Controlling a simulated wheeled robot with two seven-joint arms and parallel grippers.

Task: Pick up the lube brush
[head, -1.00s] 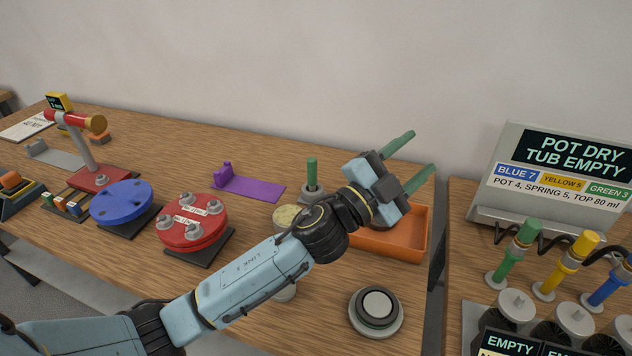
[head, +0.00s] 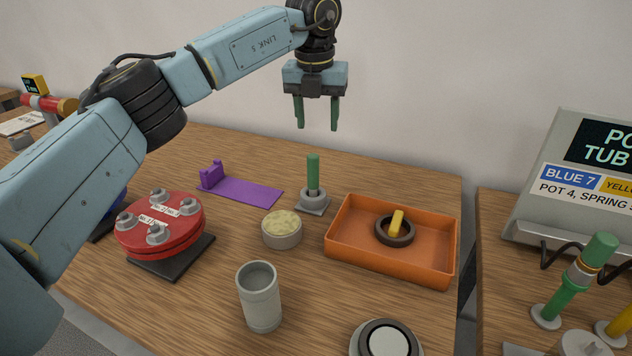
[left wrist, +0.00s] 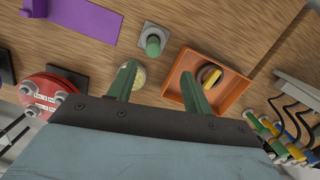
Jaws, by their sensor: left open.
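The lube brush (head: 313,172) shows as an upright green handle in a grey collar on a square grey base (head: 313,204), on the wooden table; I take this to be the brush, and its bristles are hidden. It also shows from above in the left wrist view (left wrist: 153,44). My left gripper (head: 316,125) is open and empty, fingers pointing down, well above the table near the brush handle and not touching it. In the left wrist view my left gripper's fingers (left wrist: 155,80) are spread apart. My right gripper is not in view.
Near the brush are a round tub of pale yellow stuff (head: 282,228), an orange tray (head: 345,256) holding a dark ring and yellow piece, and a purple holder (head: 243,190). A grey cup (head: 260,297) and a red bolted flange (head: 160,224) stand closer to me.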

